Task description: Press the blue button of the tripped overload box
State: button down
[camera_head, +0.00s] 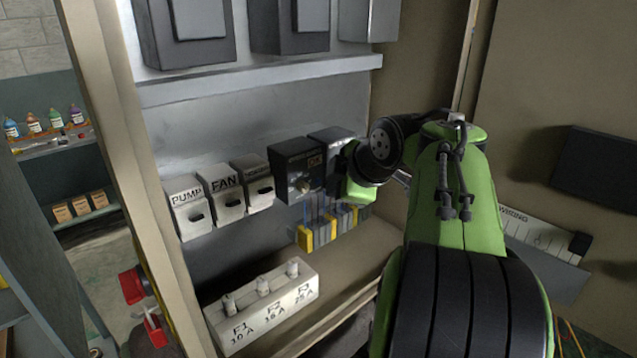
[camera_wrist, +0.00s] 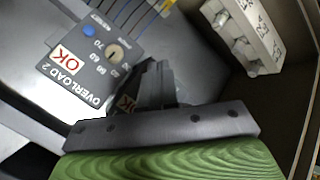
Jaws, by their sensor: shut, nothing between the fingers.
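Two dark overload boxes sit side by side on the panel in the head view: a left box (camera_head: 298,170) and a right box (camera_head: 328,140), which my wrist partly covers. Contact cannot be told.
PUMP (camera_head: 187,207) and FAN (camera_head: 222,193) boxes hang left of the overload boxes. Yellow-and-blue terminals (camera_head: 318,232) with wires lie below them. A white fuse block (camera_head: 262,305) stands on the cabinet floor. A shelf ledge (camera_head: 260,78) runs above, and the cabinet's left post (camera_head: 135,175) bounds the opening.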

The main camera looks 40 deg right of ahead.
jog(key=s, duration=0.4)
jog(key=shift+s+b, duration=0.15)
jog(key=shift+b, duration=0.2)
dwell(0.4)
